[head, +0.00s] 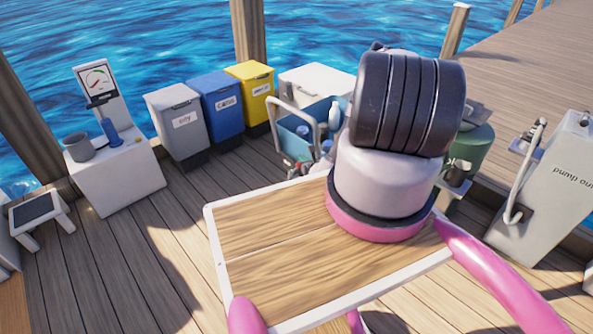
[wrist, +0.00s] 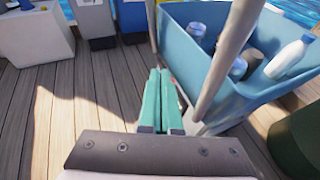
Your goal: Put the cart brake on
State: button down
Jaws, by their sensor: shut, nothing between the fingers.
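The cart is a blue open bin with a pale tube handle. In the head view the cart (head: 318,122) stands on the deck beyond my arm, partly hidden by it. In the wrist view the cart (wrist: 213,85) fills the upper right, with its handle (wrist: 228,50) crossing near my gripper. My gripper (wrist: 161,72) is shut and empty, its two teal fingers together beside the cart's near left edge. A small reddish bit shows just right of the fingertips; I cannot tell whether it is the brake. I cannot make out the gripper in the head view.
Bottles and cans (wrist: 290,60) sit in the cart. Grey (head: 180,125), blue (head: 222,105) and yellow (head: 252,90) bins stand left of it. A dark green drum (wrist: 300,140) is close on the right. Deck planks at left are clear.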

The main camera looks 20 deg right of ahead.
jog(key=s+f+m+g+h, duration=0.1)
jog(key=s+f+h, duration=0.1)
jog(key=s+f, duration=0.3)
notch_tip(320, 180, down, 2)
jog(key=shift+a+m+g, duration=0.15)
jog(key=shift+m+g, duration=0.25)
jog(key=shift+s, duration=0.1)
send_near(297, 168)
jog(key=w+d, duration=0.2)
jog(key=shift+w+f, duration=0.25)
jog(key=shift+w, duration=0.4)
jog(key=shift+r, duration=0.1)
